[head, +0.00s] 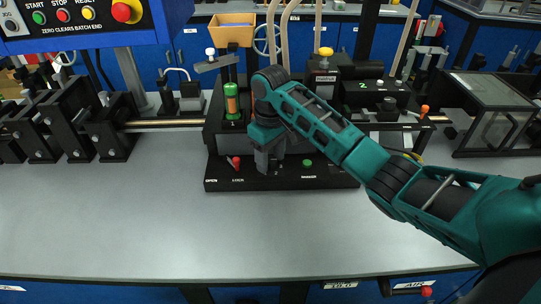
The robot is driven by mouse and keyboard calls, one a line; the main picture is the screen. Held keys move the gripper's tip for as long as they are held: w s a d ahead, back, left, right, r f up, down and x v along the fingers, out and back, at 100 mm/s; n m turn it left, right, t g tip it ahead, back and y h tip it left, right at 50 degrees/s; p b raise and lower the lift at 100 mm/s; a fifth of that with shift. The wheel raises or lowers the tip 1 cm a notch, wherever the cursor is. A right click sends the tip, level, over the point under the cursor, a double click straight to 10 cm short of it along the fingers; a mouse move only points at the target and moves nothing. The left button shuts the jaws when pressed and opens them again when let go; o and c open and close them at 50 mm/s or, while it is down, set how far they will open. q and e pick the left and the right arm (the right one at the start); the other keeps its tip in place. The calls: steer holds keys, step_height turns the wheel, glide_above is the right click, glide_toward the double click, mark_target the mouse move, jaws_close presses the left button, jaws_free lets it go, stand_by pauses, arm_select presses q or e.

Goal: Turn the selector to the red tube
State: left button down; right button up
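My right arm comes in from the right. Its gripper (268,160) points down at the front of a black machine base (220,184) in the middle of the bench. The fingers are small and dark against the base, so I cannot tell whether they are open or shut, or whether they touch anything. A red-tipped lever or knob (236,162) is just left of the gripper, and a green button (307,162) is to its right. I cannot identify the selector for sure; the gripper may hide it. No tube is clearly red; pale tubes (271,35) rise behind the arm. My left gripper is not in view.
An orange-and-green cylinder (231,102) stands behind the base's left part. A control box (80,25) with a red stop button hangs upper left. Black blocks (70,125) stand at left, a clear-lidded box (495,105) at right. The front bench surface (130,225) is clear.

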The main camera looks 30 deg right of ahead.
mark_target(271, 159)
steer(key=shift+o, duration=0.4)
steer(key=shift+r, duration=0.1)
step_height(271, 159, up, 13)
stand_by(0.6)
steer(key=shift+f, duration=0.2)
